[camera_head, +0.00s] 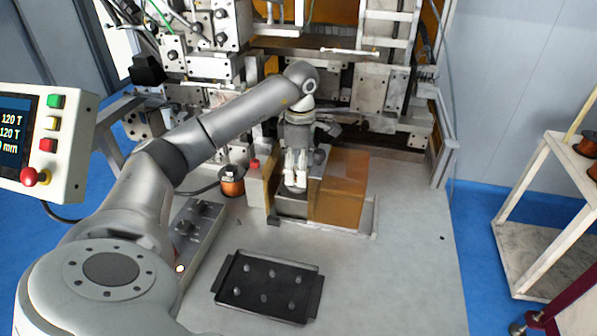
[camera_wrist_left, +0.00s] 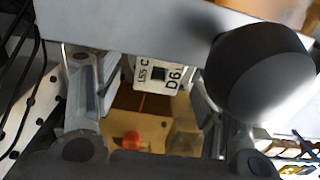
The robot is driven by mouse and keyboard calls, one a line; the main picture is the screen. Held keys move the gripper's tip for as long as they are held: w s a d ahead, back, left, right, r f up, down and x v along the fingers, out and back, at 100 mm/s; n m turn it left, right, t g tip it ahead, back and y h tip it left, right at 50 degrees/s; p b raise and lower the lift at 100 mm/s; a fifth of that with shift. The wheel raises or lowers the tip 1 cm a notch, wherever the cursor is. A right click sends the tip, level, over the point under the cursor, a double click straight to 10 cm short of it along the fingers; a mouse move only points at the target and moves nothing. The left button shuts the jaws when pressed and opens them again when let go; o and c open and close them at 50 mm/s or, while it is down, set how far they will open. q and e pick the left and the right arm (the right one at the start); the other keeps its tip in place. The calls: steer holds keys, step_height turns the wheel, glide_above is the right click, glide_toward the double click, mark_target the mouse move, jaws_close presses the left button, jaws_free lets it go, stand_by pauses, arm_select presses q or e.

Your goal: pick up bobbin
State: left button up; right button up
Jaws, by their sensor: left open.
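A copper-coloured bobbin (camera_head: 231,181) stands upright on the machine's table, to the left of my left gripper in the head view. My left gripper (camera_head: 295,184) points down over a grey block (camera_head: 292,207) beside an amber panel, apart from that bobbin. In the left wrist view its fingers (camera_wrist_left: 152,105) are spread. A white printed label (camera_wrist_left: 158,75) shows between them, farther off, on a part I cannot identify. No bobbin is clearly visible between the fingers. My right gripper is not in view.
A black tray with several pegs (camera_head: 268,287) lies on the table in front. A control box (camera_head: 190,229) sits to its left. The amber panel (camera_head: 343,187) stands right of the gripper. A white shelf cart (camera_head: 545,215) with more bobbins (camera_head: 588,144) is at the right.

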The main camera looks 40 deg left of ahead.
arm_select(q)
steer(key=shift+f, duration=0.4)
steer(key=c, duration=1)
steer(key=shift+r, duration=0.1)
steer(key=shift+w+r, duration=0.1)
steer(key=shift+r, duration=0.3)
step_height(320, 180, up, 17)
steer(key=shift+r+p, duration=0.1)
steer(key=shift+p, duration=0.7)
steer(key=shift+d, duration=0.1)
